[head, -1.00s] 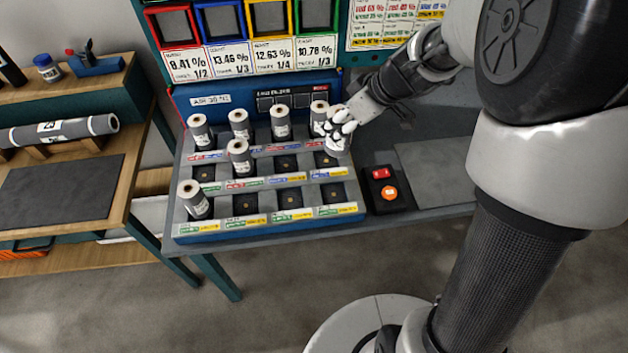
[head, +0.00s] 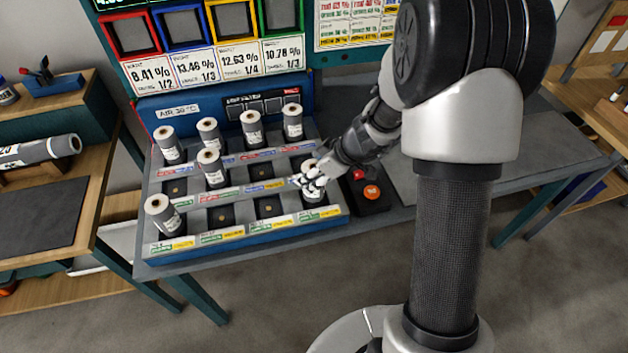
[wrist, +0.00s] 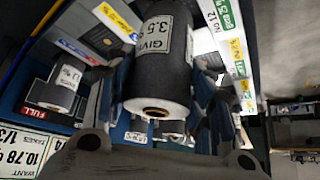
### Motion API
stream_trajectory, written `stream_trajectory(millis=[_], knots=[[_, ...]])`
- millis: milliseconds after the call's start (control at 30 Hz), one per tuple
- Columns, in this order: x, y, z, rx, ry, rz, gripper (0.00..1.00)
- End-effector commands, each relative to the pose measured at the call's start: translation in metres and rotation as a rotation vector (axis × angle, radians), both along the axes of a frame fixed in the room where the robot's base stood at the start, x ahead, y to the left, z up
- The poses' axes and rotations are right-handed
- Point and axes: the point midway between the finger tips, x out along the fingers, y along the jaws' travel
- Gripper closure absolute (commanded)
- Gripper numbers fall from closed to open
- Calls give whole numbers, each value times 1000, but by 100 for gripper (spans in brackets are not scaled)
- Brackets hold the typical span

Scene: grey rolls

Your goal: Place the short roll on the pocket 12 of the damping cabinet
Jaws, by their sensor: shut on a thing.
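My gripper (head: 312,184) is shut on a short dark grey roll with a white label and a pale hollow end. The roll (wrist: 162,58) fills the middle of the wrist view between the fingers. In the head view it stands roughly upright at the front right corner of the damping cabinet (head: 245,240), over pocket 12. A "No 12" label (wrist: 212,20) shows beside the roll in the wrist view. The roll and fingers hide the pocket, so I cannot tell whether the roll touches its floor.
Several other rolls stand in the cabinet: a full back row, one roll (head: 212,170) in the middle row and one roll (head: 164,217) at front left. A black button box (head: 372,196) lies close on the right. The left bench (head: 85,215) stands apart.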

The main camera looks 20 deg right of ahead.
Motion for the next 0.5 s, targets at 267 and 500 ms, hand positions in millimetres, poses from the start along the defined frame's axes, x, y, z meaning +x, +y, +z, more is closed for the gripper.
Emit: stream_trajectory(millis=[267, 500], knots=[[1, 0, -17, -2, -2, 0, 81], [1, 0, -19, -1, -2, 0, 81]])
